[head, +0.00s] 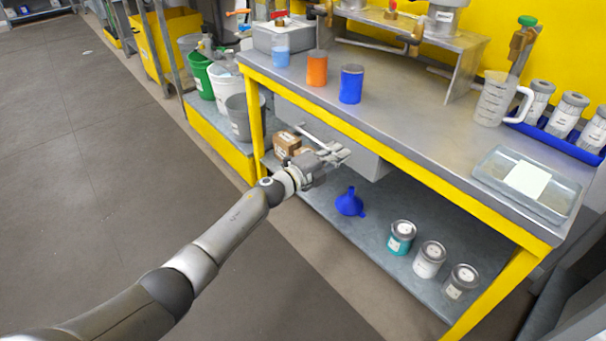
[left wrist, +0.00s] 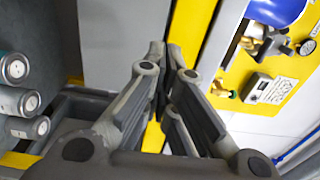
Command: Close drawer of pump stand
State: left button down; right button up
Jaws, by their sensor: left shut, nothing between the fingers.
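The pump stand (head: 420,130) is a metal workbench with a yellow frame. Its grey drawer (head: 368,164) hangs under the bench top, with a pale bar handle (head: 311,134) on its front. How far the drawer stands out is hard to tell. My left gripper (head: 342,152) is shut and empty in front of the drawer, covering part of it. Whether it touches the drawer is unclear. In the left wrist view the gripper's fingers (left wrist: 165,55) are together, near a grey panel and a yellow rail. My right gripper is in neither view.
Orange (head: 317,69) and blue (head: 351,85) containers, a measuring jug (head: 493,98) and a tray (head: 527,183) are on the bench top. The floor (head: 90,150) at left is clear.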

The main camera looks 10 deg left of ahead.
pick_arm(q)
jog(key=p+v, duration=0.2)
jog(key=v, duration=0.7)
jog(key=shift+f, duration=0.25)
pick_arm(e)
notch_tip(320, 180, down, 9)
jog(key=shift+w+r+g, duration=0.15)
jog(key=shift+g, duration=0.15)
